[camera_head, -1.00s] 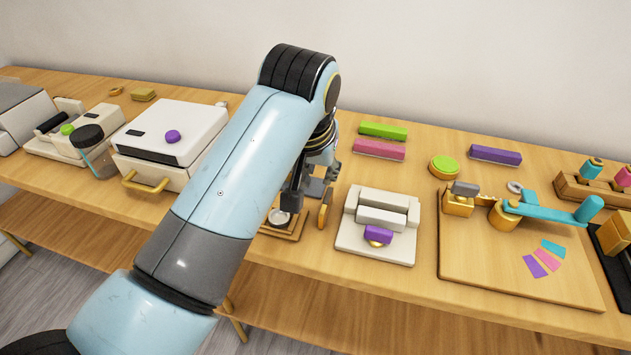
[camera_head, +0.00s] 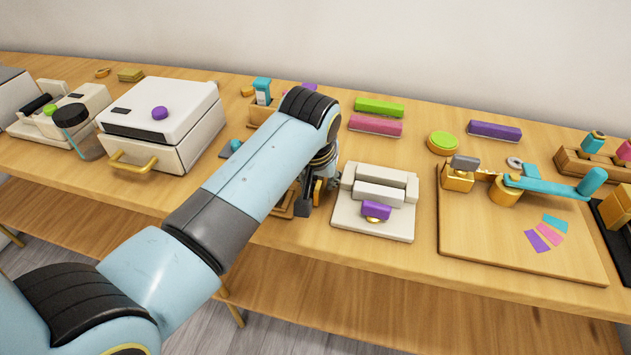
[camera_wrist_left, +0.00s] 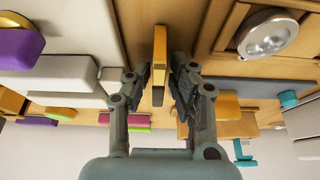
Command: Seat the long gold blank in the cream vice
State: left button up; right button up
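The cream vice (camera_head: 350,222) stands on the bench right of my left gripper, with a purple-and-gold knob (camera_head: 376,210) at its front. It also shows at the left in the left wrist view (camera_wrist_left: 75,75). The long gold blank (camera_wrist_left: 160,55) is a thin bar, seen between my left fingers in the wrist view. In the head view, the blank (camera_head: 318,190) is mostly hidden by my gripper. My left gripper (camera_head: 318,196) is open, with a finger on each side of the blank and narrow gaps showing. My right gripper is not in view.
A wooden holder with a metal cup (camera_wrist_left: 268,38) stands close beside the blank. Green (camera_head: 380,107), pink (camera_head: 375,126) and purple (camera_head: 494,130) bars lie behind the vice. A wooden board with a teal lever (camera_head: 545,183) is to the right. A white box (camera_head: 165,125) is left.

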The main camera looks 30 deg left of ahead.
pick_arm(q)
jog(key=shift+c, duration=0.4)
grip_shut()
